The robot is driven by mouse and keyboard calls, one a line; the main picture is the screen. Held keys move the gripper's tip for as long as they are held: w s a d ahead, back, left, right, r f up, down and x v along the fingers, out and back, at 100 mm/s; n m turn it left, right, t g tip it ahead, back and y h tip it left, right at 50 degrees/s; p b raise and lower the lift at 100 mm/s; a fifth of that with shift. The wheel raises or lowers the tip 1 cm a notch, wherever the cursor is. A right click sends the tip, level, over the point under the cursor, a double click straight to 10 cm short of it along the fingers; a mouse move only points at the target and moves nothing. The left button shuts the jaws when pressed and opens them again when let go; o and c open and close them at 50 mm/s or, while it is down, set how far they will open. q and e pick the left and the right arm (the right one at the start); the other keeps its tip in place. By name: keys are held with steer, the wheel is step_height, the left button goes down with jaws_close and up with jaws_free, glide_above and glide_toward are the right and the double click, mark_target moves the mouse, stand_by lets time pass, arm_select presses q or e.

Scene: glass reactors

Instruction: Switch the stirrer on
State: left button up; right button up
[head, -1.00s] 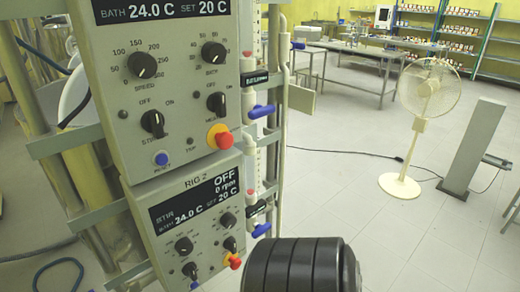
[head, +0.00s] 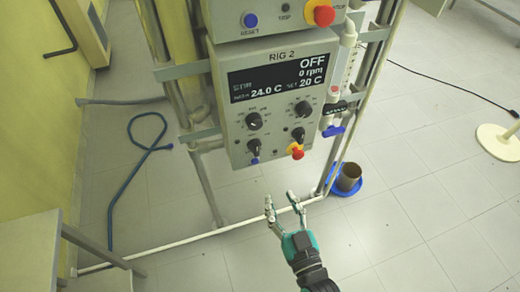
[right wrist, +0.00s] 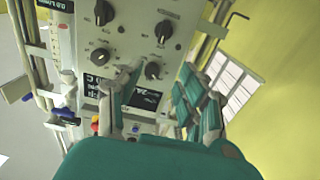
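The RIG 2 control box (head: 272,100) hangs on the rack in the head view. Its display (head: 283,78) reads OFF, 0 rpm, 24.0 C and set 20 C. The stirrer knob (head: 254,146) appears to be the lower left one; its label is too small to read. My right gripper (head: 282,200) is below the box, fingers apart, empty and touching nothing. My left gripper is not in view.
A red button (head: 296,152) and a blue button (head: 254,161) sit close to the lower knobs. Another box with a red button (head: 324,16) is above. A blue-handled valve (head: 333,131) is at the right. A blue hose (head: 124,190) lies on the floor.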

mark_target(257, 148)
steer(key=p+x, duration=0.2)
steer(key=x, duration=1.4)
steer(key=shift+f, duration=0.1)
steer(key=shift+w+a, duration=0.2)
steer(key=shift+w, duration=0.2)
jaws_close()
